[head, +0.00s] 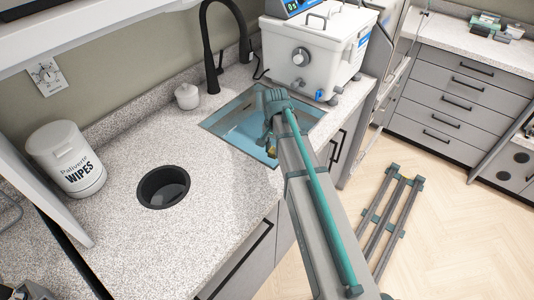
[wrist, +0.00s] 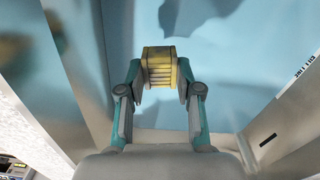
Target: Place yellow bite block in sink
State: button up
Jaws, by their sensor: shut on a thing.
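My gripper (wrist: 160,75) is shut on the yellow bite block (wrist: 159,67), with a finger on each side of it in the wrist view. Blue surface of the sink (wrist: 230,75) fills the view behind the block. In the head view my arm reaches over the sink (head: 233,122), which is set in the speckled counter. A small yellowish bit of the block (head: 272,151) shows beside my arm over the sink; the rest is hidden. I cannot tell whether the block touches the sink's bottom.
A black faucet (head: 209,50) stands behind the sink. A white box-shaped machine (head: 312,55) stands right of it. A small white jar (head: 187,96), a round black hole (head: 164,187) and a wipes tub (head: 65,160) are to the left. The counter between them is clear.

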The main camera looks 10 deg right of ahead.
jog(key=shift+w+f+m, duration=0.15)
jog(key=shift+f+m, duration=0.8)
jog(key=shift+m, duration=0.05)
jog(key=shift+f+p, duration=1.3)
jog(key=shift+f, duration=3.6)
jog(key=shift+f, duration=0.15)
jog(key=o, duration=1.1)
notch_tip(320, 180, up, 12)
jog(key=b, duration=0.3)
jog(key=shift+r, duration=0.2)
